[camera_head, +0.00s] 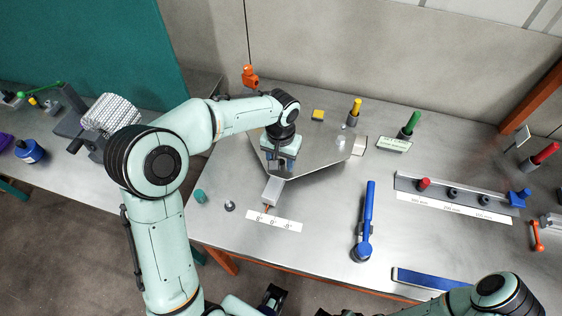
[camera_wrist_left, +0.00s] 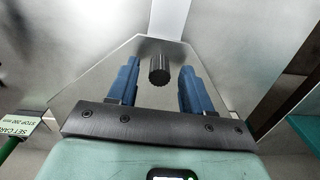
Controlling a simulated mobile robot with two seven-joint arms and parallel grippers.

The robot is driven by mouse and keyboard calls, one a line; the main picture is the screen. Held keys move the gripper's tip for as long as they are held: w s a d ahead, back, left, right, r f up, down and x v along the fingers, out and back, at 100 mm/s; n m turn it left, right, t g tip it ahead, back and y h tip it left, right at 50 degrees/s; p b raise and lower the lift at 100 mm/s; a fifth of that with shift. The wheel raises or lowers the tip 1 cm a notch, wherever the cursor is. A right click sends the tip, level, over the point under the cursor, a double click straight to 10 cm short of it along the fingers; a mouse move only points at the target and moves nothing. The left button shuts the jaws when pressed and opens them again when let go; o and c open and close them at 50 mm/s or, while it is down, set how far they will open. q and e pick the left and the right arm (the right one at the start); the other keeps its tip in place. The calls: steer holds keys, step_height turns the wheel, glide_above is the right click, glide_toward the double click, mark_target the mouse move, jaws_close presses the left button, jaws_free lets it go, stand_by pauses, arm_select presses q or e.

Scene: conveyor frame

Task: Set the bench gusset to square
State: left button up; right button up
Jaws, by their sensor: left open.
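The bench gusset (camera_head: 325,160) is a flat grey metal plate with angled edges on the bench. A grey arm (camera_head: 272,190) sticks out from its front corner, ending in a small orange tip at a white scale (camera_head: 274,221) marked 8°, 0°, -8°. The tip points left of the 0° mark, toward 8°. My left gripper (camera_head: 284,164) is over the plate's left part, pointing down. In the left wrist view, its blue fingers (camera_wrist_left: 160,88) are open on either side of a dark ribbed knob (camera_wrist_left: 160,68), with gaps showing on both sides. My right gripper is out of frame.
A blue-handled tool (camera_head: 368,215) lies right of the plate. A rail with pegs (camera_head: 455,193) is farther right. Yellow (camera_head: 355,110) and green (camera_head: 411,124) handles stand behind. The bench in front of the plate is mostly clear.

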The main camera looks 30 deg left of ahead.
arm_select(q)
steer(key=shift+f, duration=0.5)
jaws_close()
steer(key=shift+w+d+n, duration=0.2)
steer(key=shift+d+n, duration=0.3)
steer(key=shift+d, duration=0.4)
jaws_free()
step_height(320, 180, up, 14)
steer(key=p, duration=0.1)
steer(key=shift+f, duration=0.25)
